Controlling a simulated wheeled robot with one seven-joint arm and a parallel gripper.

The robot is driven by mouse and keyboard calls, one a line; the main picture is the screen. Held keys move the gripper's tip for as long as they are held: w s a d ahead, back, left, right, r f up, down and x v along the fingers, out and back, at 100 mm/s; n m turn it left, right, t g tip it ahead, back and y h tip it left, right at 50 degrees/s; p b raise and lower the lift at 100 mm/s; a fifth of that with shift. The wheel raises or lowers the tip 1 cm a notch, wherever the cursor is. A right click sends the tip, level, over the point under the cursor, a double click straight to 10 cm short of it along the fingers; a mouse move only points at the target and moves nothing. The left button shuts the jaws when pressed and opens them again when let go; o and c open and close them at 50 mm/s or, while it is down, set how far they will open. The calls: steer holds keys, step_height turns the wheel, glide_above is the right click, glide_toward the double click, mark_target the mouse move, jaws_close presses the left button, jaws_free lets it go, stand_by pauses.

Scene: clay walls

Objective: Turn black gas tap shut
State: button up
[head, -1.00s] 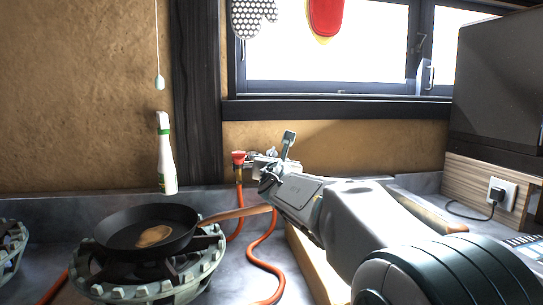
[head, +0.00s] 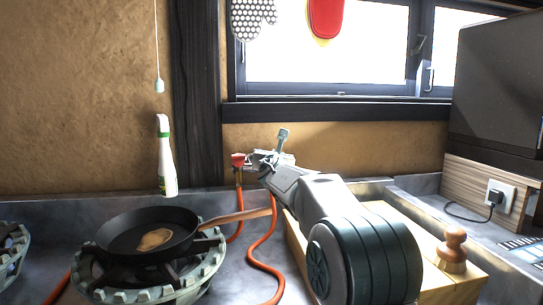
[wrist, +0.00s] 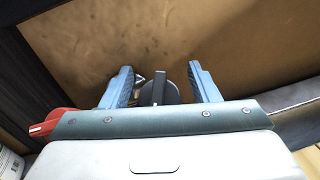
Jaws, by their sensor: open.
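The black gas tap (wrist: 159,87) shows in the wrist view as a dark upright bar in front of a round grey disc, near the clay wall. My gripper (wrist: 162,87) is open, with one blue-grey finger on each side of the bar and a visible gap to both. In the head view my gripper (head: 272,155) is at the wall below the window, and it hides the black tap there. A red tap (head: 238,160) with an orange hose stands just left of it, and it also shows in the wrist view (wrist: 50,123).
A frying pan (head: 148,236) sits on a gas burner (head: 150,290), its wooden handle reaching right towards the hoses. An orange hose (head: 262,262) runs down the counter. A wooden block (head: 440,283) with a knobbed wooden tool (head: 453,251) lies under and right of my arm.

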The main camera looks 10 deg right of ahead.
steer(key=c, duration=1)
steer(key=shift+o, duration=0.2)
steer(key=shift+r+m+h+p, duration=0.3)
steer(key=shift+m+p, duration=0.1)
steer(key=shift+p, duration=0.55)
steer(key=shift+r+m+h+p, duration=0.1)
steer(key=shift+m+h+p, duration=0.5)
steer(key=shift+m+p, duration=0.45)
steer(key=m+g+h+p, duration=0.1)
steer(key=m+h+p, duration=0.1)
steer(key=p, duration=0.1)
steer(key=shift+d+g, duration=0.15)
steer(key=shift+g, duration=0.15)
steer(key=shift+s+d+f+m+h, duration=0.1)
steer(key=shift+d+f+m+h, duration=0.05)
steer(key=shift+f+m+h, duration=0.4)
steer(key=shift+r, duration=0.15)
steer(key=o, duration=1)
steer(key=shift+c, duration=0.2)
